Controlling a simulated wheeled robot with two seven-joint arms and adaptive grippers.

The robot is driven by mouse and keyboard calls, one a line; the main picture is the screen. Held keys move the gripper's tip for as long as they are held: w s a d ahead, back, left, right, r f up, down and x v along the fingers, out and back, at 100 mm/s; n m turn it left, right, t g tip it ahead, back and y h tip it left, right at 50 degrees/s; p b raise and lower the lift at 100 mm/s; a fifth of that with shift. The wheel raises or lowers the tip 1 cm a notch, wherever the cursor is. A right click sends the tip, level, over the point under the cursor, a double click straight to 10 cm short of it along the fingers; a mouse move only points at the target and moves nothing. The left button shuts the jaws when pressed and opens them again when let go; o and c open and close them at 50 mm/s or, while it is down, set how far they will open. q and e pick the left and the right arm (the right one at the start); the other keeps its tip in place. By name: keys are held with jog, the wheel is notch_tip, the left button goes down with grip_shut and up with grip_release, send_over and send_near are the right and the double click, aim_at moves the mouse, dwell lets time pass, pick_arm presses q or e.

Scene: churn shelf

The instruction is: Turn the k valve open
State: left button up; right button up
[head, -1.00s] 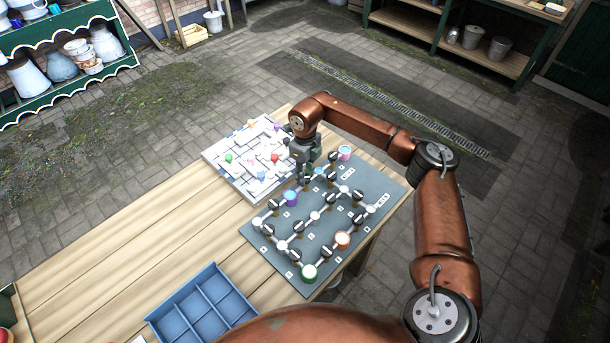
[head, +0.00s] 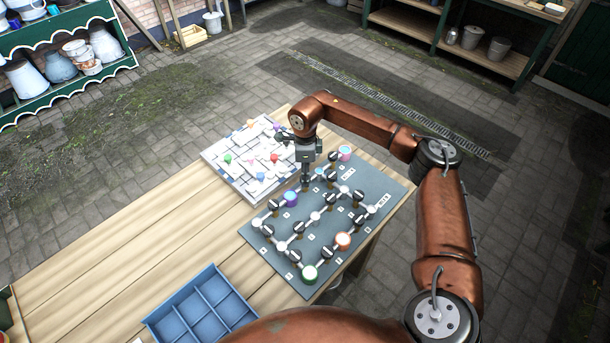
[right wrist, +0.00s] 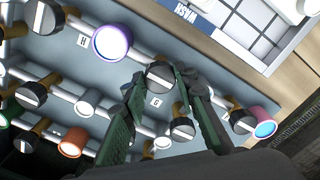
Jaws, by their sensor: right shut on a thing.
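The grey valve panel (head: 385,181) lies on the wooden table, with white pipes, several black round valve knobs with a white bar, and coloured cups. My right gripper (head: 306,184) points down at the panel's far left edge. In the right wrist view its green fingers (right wrist: 160,88) are shut on a black valve knob (right wrist: 160,77) with a white bar. A letter tag G (right wrist: 156,103) is beside this knob and a tag H (right wrist: 83,40) is farther left. I cannot read a K tag at the held knob. My left gripper is out of view.
A blue divided tray (head: 208,308) sits at the table's front. Purple-rimmed (head: 291,198), orange (head: 343,239) and green (head: 310,272) cups stand on the panel.

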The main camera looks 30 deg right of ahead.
jog(key=shift+w+r, duration=0.1)
jog(key=shift+r, duration=0.05)
jog(key=o, duration=1.2)
jog(key=shift+c, duration=0.2)
notch_tip(320, 180, up, 12)
